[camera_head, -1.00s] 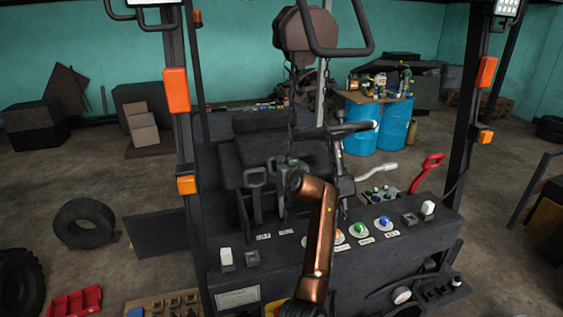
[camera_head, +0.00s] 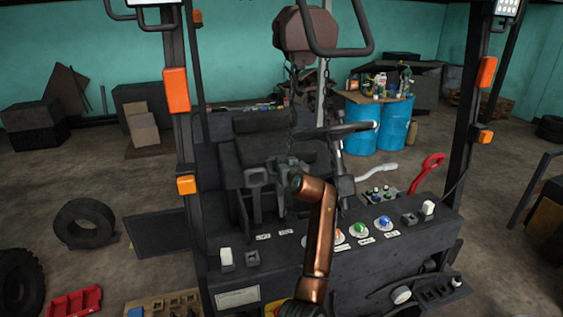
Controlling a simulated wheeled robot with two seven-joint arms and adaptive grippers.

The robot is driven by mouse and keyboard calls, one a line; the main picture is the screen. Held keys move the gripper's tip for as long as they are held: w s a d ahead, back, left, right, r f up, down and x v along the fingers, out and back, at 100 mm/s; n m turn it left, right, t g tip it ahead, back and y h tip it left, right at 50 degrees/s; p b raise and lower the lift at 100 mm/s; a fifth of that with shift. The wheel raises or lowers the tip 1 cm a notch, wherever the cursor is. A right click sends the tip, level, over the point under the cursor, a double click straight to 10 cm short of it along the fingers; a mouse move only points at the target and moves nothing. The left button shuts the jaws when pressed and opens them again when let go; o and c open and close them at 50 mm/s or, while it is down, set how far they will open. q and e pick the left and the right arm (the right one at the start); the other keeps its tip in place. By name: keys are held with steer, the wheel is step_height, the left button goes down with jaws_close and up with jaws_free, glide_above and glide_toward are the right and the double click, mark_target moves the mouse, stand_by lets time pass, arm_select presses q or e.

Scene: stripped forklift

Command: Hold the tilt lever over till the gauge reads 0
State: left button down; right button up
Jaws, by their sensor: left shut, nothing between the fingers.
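Two dark levers rise from the cowl of the forklift. The other is largely hidden by my left gripper (camera_head: 283,165), which is shut and empty at lever-handle height. I cannot tell whether it touches a lever. The small labels below are too blurred to read, so I cannot tell which is the tilt lever. My right gripper is not in view.
The cowl carries a green knob (camera_head: 358,228), a blue knob (camera_head: 384,223) and white-capped switches. Posts with orange lamps flank the cab.

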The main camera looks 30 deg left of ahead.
arm_select(q)
steer(key=shift+a, duration=0.1)
stand_by(0.7)
steer(key=b+v, duration=0.3)
steer(key=v, duration=1.1)
steer(key=shift+f+b, duration=0.2)
steer(key=shift+b, duration=0.1)
steer(key=shift+s, duration=0.15)
